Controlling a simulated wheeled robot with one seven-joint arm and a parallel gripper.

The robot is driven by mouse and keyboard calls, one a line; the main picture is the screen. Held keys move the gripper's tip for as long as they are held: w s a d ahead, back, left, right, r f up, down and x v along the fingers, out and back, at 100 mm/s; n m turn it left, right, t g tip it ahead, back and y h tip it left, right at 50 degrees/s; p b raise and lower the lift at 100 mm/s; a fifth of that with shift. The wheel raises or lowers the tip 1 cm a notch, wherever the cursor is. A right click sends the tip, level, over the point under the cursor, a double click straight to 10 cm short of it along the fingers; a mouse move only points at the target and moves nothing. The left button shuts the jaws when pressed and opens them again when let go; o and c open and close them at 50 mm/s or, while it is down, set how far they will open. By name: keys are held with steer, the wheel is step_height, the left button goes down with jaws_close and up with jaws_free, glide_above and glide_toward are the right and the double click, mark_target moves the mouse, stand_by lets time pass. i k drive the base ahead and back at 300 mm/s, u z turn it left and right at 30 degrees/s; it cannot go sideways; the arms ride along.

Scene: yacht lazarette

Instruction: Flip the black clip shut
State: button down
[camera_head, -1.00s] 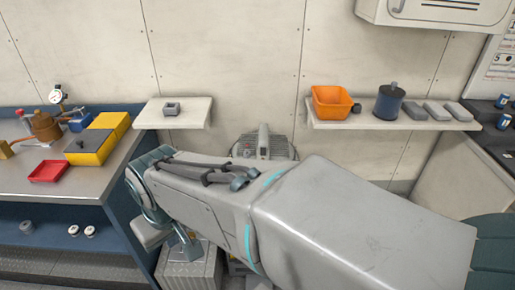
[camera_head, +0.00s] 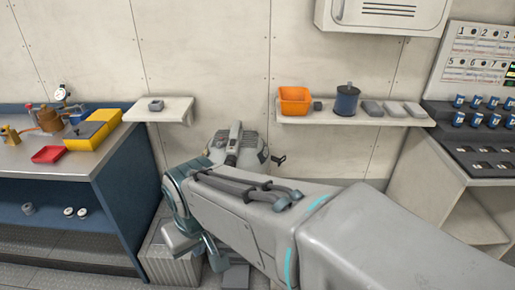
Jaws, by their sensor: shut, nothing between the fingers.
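A small black clip (camera_head: 279,159) sticks out at the right side of a grey domed unit (camera_head: 252,150) against the back wall; I take it to be the task's clip. It is small and looks swung outward from the unit. My arm crosses the picture from the lower right and hides the unit's lower part. My gripper (camera_head: 215,258) is at the arm's left end, pointing down, below and left of the unit and apart from the clip. It is shut and holds nothing; its fingertips are small and partly hidden.
A blue bench (camera_head: 125,165) stands at left with a red tray (camera_head: 48,154) and yellow box (camera_head: 92,137). A switch console (camera_head: 470,150) is at right.

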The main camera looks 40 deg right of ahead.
mark_target(273, 159)
steer(key=z, duration=1.35)
steer(key=i, duration=0.95)
steer(key=k, duration=0.95)
steer(key=u, duration=0.45)
steer(key=i, duration=1)
steer(key=z, duration=0.45)
